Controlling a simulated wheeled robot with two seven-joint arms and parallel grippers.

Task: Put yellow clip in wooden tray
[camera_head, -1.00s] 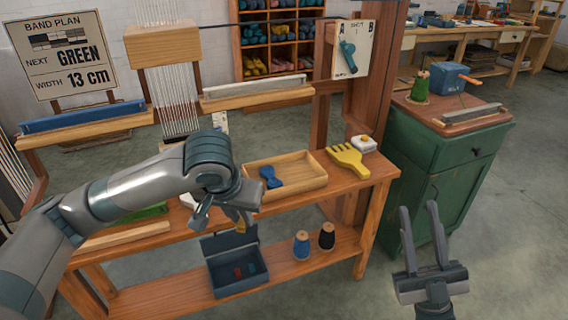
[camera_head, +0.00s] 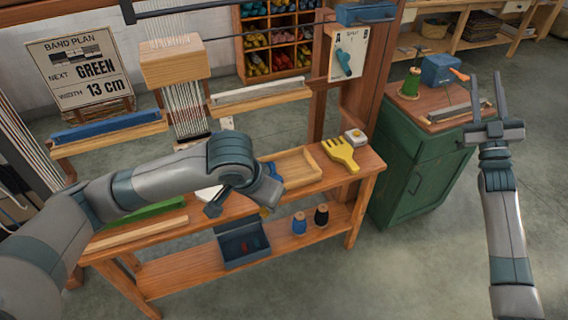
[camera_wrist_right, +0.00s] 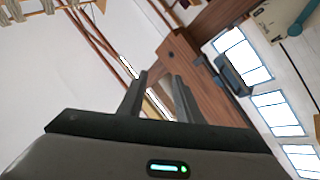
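The wooden tray (camera_head: 312,167) lies on the bench in the head view, with a blue object (camera_head: 271,172) inside, partly hidden by my left arm. A small yellow patch (camera_head: 265,212), perhaps the yellow clip, shows just below my left gripper (camera_head: 243,202). The gripper covers most of it, so I cannot tell whether it is held. The left gripper is beside the tray's left front, over the bench edge. My right gripper (camera_head: 485,85) is raised in front of the green cabinet, open and empty. Its parted fingers also show in the right wrist view (camera_wrist_right: 159,76).
A yellow comb-like tool (camera_head: 342,154) and a white block (camera_head: 355,136) lie right of the tray. A dark open box (camera_head: 243,244) and two spools stand on the lower shelf. A green cabinet (camera_head: 420,165) stands at right. Loom posts rise behind the bench.

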